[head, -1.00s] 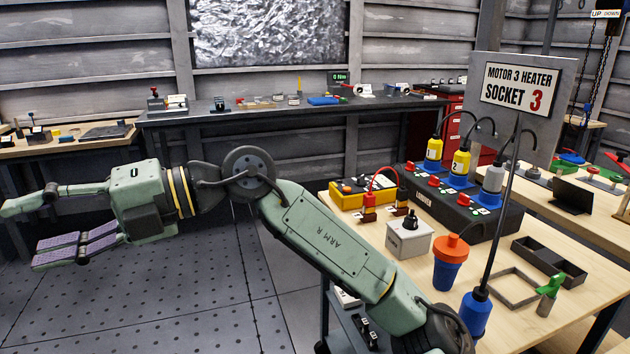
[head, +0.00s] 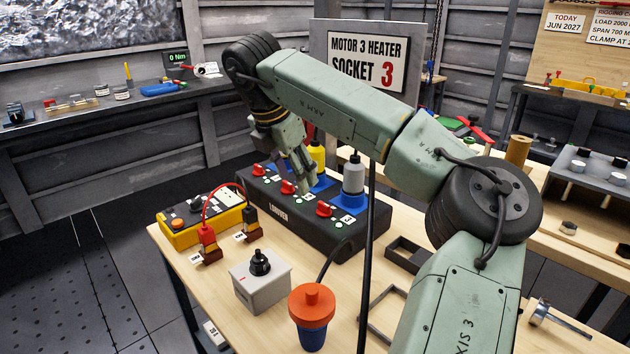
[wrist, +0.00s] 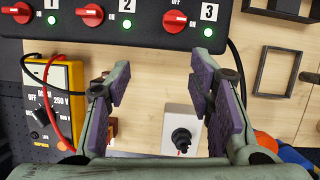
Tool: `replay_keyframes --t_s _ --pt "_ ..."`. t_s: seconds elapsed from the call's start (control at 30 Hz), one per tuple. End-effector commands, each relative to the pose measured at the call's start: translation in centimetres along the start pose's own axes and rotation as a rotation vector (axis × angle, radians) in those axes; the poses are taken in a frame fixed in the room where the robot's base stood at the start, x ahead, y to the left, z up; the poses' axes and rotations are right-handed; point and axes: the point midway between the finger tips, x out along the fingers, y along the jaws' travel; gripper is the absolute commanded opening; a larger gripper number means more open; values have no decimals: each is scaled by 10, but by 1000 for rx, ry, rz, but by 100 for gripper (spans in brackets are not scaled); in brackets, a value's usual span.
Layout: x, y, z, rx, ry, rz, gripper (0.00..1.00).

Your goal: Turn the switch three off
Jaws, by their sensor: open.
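Switch three (head: 325,209) is the red rotary knob at the near right end of the black power strip (head: 285,228). In the wrist view, switch three (wrist: 174,20) lies at the top, left of the label 3, beside a lit green lamp (wrist: 208,32). My gripper (head: 303,188) is above the strip, near the knobs. In the wrist view my gripper (wrist: 160,80) is open and empty, with switch three beyond its fingertips and apart from them.
Switch two (wrist: 91,14) and switch one (wrist: 14,20) sit to the left, also beside lit green lamps. Plugs, including a grey one (head: 353,178), stand behind the knobs. A grey box with a black knob (head: 260,280) and a yellow meter (head: 200,218) stand in front.

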Motion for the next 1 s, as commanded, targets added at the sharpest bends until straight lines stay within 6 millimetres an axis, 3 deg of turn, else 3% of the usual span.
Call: replay_keyframes --t_s 0.03,0.17,0.27,0.7,1.0 --pt "-2 -10 12 40 -27 -29 48" --pt "0 -21 24 81 -51 -59 48" --pt "10 -22 26 82 -51 -61 48" --pt "87 -26 28 79 -47 -59 48" --pt "106 -26 28 79 -49 -57 48"
